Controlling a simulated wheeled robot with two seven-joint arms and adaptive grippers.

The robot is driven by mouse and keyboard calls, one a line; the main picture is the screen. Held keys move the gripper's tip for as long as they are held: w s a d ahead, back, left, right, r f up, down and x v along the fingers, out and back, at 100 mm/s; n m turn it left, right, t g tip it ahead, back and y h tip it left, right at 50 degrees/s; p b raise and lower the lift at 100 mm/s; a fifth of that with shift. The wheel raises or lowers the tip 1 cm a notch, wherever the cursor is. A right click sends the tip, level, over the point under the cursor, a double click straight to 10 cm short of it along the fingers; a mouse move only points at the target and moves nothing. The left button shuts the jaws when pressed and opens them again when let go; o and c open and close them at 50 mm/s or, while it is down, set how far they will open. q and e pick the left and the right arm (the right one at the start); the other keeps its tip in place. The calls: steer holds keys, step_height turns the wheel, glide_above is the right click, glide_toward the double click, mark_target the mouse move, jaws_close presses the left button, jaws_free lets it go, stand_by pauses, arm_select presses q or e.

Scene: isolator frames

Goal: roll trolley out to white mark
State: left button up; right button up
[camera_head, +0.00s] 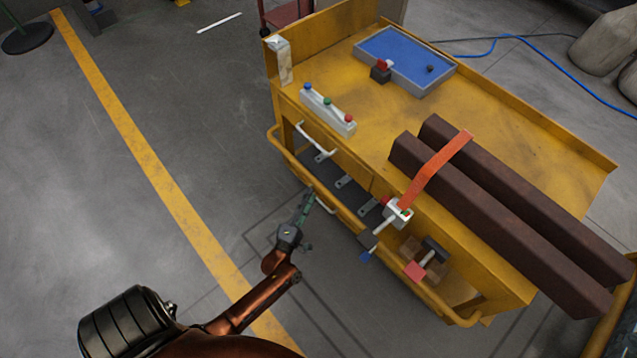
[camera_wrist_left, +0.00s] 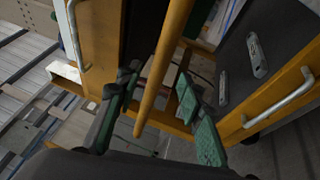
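The yellow trolley (camera_head: 360,122) stands right of centre in the head view, with a yellow push rail (camera_head: 283,150) along its near side. The white mark (camera_head: 219,22) is a short line on the floor at the top, left of the trolley. My left gripper (camera_head: 308,203) is at the trolley's near side, by the rail. In the left wrist view its green-padded fingers (camera_wrist_left: 160,95) are apart, with a yellow bar (camera_wrist_left: 163,68) showing between them. I see no finger pressing on the bar. My right gripper is out of view.
The trolley carries two dark beams (camera_head: 500,210) under an orange strap (camera_head: 435,168), a blue tray (camera_head: 405,58) and a button box (camera_head: 328,110). A yellow floor line (camera_head: 140,145) runs at left. A red cart (camera_head: 285,14) stands behind. Floor at left is clear.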

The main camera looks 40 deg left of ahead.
mark_target(315, 185)
arm_select(q)
steer(key=b+x, duration=0.1)
steer(key=x, duration=0.4)
steer(key=shift+w+f+b, duration=0.1)
steer(key=shift+w+b, duration=0.05)
steer(key=shift+b, duration=0.15)
steer(key=shift+w+a+r, duration=0.2)
steer(key=shift+w+r, duration=0.05)
steer(key=shift+w, duration=0.3)
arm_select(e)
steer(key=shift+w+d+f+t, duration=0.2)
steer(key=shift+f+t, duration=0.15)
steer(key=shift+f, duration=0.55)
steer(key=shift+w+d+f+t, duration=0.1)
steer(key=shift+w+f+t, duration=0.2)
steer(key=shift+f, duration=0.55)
arm_select(q)
steer(key=shift+c, duration=0.5)
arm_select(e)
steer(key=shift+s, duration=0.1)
arm_select(q)
jaws_close()
